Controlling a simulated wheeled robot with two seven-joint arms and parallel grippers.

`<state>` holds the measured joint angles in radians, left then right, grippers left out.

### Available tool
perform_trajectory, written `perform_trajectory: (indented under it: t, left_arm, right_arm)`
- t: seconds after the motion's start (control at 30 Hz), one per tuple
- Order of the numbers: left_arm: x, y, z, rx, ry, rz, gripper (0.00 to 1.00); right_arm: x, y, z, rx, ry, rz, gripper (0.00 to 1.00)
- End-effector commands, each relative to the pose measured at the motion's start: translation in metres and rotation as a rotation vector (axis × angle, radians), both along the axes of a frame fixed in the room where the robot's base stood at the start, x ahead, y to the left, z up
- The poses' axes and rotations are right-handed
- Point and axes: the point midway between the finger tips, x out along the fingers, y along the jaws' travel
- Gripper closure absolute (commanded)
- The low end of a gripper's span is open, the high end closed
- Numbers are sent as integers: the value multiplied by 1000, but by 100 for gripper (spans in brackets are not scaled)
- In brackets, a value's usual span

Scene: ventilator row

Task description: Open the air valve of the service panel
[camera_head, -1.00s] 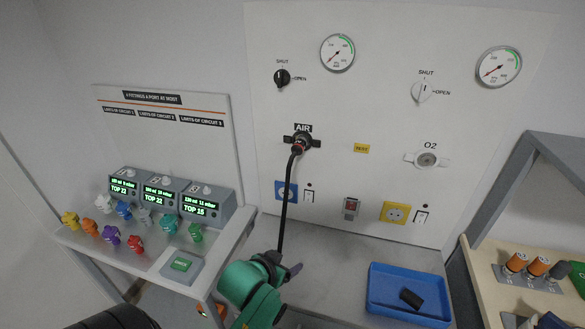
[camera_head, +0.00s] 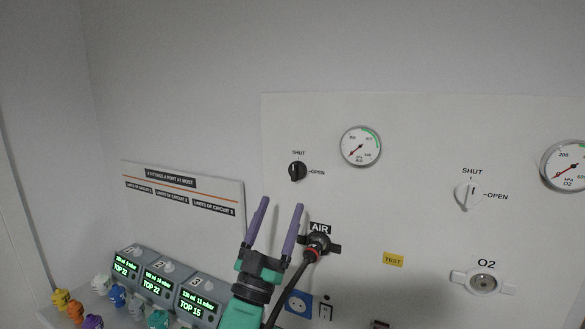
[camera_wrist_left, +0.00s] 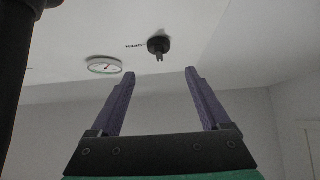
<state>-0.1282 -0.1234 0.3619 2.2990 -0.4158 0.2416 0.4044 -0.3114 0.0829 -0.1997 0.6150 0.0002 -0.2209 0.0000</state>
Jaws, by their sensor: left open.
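The air valve is a black knob (camera_head: 297,172) on the white service panel (camera_head: 420,130), with SHUT printed above it and OPEN to its right. The knob's pointer looks upright, toward SHUT. My left gripper (camera_head: 277,206) is open and empty, below and a little left of the knob, its two purple fingers pointing up. In the left wrist view the knob (camera_wrist_left: 158,45) shows beyond the open fingertips (camera_wrist_left: 152,72), apart from them. My right gripper is not in view.
A black hose plugs into the AIR outlet (camera_head: 318,243), close to the right of my left gripper. A pressure gauge (camera_head: 361,146) is right of the knob. A white O2 knob (camera_head: 468,194) is further right. Ventilator units (camera_head: 160,283) stand at lower left.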

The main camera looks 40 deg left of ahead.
Motion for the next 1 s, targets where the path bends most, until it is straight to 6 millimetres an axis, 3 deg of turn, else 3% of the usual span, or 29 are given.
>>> perform_trajectory:
  t: [0.03,0.23,0.4,0.63,0.83,0.87,1.0]
  left_arm:
    - [10,3,20,2,-3,-1,20]
    - [41,13,50,-1,0,-1,20]
    - [52,17,56,-1,2,0,20]
    - [53,17,55,-1,3,0,20]
    - [53,17,55,-1,3,0,96]
    - [53,17,55,-1,3,0,100]
    - [53,17,54,3,4,0,100]
  right_arm:
    - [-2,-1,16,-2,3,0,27]
    - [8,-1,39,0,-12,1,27]
    - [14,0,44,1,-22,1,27]
    - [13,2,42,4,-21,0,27]
    - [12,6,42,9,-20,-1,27]
    - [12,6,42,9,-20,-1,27]
    - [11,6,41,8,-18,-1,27]
